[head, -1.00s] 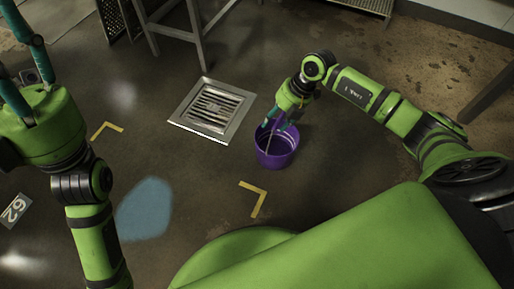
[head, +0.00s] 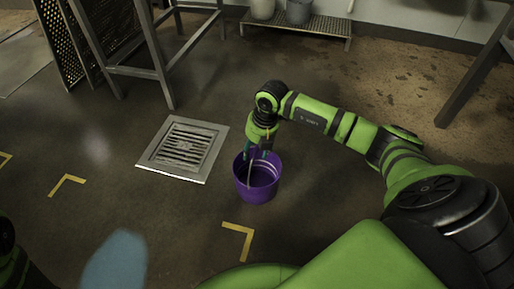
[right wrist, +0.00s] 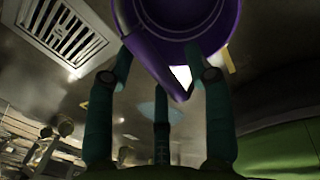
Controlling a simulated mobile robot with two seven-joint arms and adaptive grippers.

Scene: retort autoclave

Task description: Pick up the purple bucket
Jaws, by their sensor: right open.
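The purple bucket (head: 256,194) stands upright on the dark floor, right of the floor drain, with its open top up. My right gripper (head: 258,154) points down at the bucket's far rim, with teal fingers at the opening and a thin handle beside them. My left gripper is out of view.
A metal floor drain (head: 184,149) lies left of the bucket. Yellow corner marks (head: 240,240) and a blue patch (head: 115,262) are on the floor. A metal stand (head: 160,70) is behind left. A low rack (head: 300,27) with buckets stands at the back. Floor around the bucket is clear.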

